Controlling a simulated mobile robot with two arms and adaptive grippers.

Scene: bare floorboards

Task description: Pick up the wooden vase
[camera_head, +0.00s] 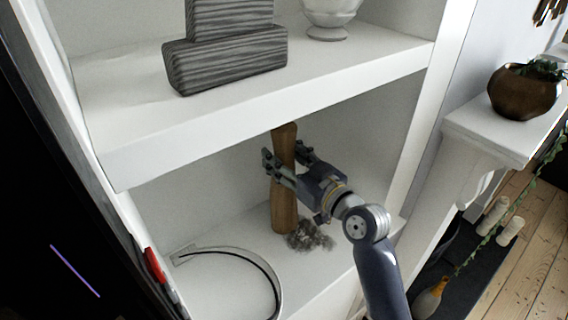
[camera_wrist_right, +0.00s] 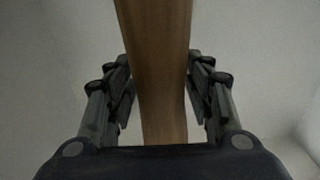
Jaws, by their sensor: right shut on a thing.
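The wooden vase (camera_head: 284,208) is tall, slim and brown. It stands upright on the lower white shelf, its top close under the shelf above. My right gripper (camera_head: 285,162) reaches in from the right and is shut on the vase's upper part, one finger on each side. In the right wrist view the vase (camera_wrist_right: 158,70) runs vertically between the two fingers (camera_wrist_right: 158,95). Its base does not show in that view. My left gripper is not in view.
A grey fuzzy item (camera_head: 310,236) lies by the vase's base. A curved band (camera_head: 232,251) lies at the front left of the shelf. Grey striped blocks (camera_head: 228,58) and a white vessel (camera_head: 329,16) stand on the upper shelf (camera_head: 150,150). A potted plant (camera_head: 522,92) stands on the right ledge.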

